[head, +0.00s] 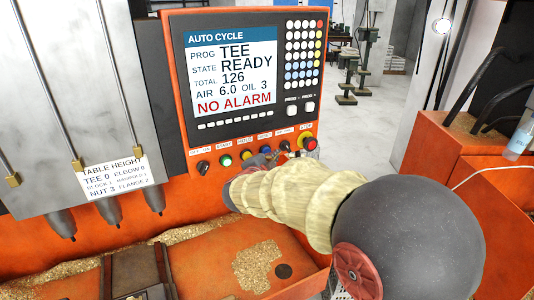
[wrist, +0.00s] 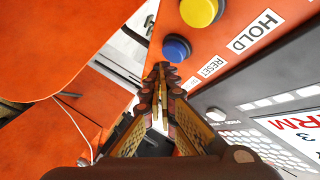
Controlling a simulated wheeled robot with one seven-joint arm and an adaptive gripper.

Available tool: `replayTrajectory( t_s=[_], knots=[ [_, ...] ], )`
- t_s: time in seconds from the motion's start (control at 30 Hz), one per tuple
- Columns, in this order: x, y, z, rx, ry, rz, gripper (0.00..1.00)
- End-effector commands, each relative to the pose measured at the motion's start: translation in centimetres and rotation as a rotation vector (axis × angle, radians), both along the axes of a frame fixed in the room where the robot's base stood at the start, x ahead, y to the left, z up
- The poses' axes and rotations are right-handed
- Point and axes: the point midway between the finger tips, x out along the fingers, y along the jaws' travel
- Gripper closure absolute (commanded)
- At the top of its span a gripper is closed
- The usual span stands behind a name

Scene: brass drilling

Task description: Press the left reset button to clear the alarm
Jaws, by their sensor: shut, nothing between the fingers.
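The blue reset button (wrist: 177,48) sits on the orange panel beside its RESET label (wrist: 212,67) in the wrist view. In the head view the blue button (head: 266,150) shows small, just beyond the end of my arm. My gripper (wrist: 162,72) is shut and empty. Its fingertips are just below the blue button in the wrist view; I cannot tell whether they touch it. In the head view the gripper is mostly hidden by my arm. The screen (head: 232,75) reads READY and NO ALARM.
A yellow hold button (head: 246,154) and a green start button (head: 226,160) lie left of the blue one. A red stop button (head: 310,143) is at the panel's right end. A chip-strewn orange tray (head: 205,262) lies below. Spindles hang at the left.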

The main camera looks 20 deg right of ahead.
Motion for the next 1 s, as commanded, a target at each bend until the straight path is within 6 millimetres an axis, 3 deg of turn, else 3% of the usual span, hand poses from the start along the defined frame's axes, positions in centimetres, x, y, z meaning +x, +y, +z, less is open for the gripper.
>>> replayTrajectory(
  t_s=[0.6,1.0],
  knots=[
    [-4.7,-0.3,0.1,0.0,-0.001,0.0,1.0],
    [-5.0,-0.3,0.0,0.0,0.0,0.0,1.0]
  ],
)
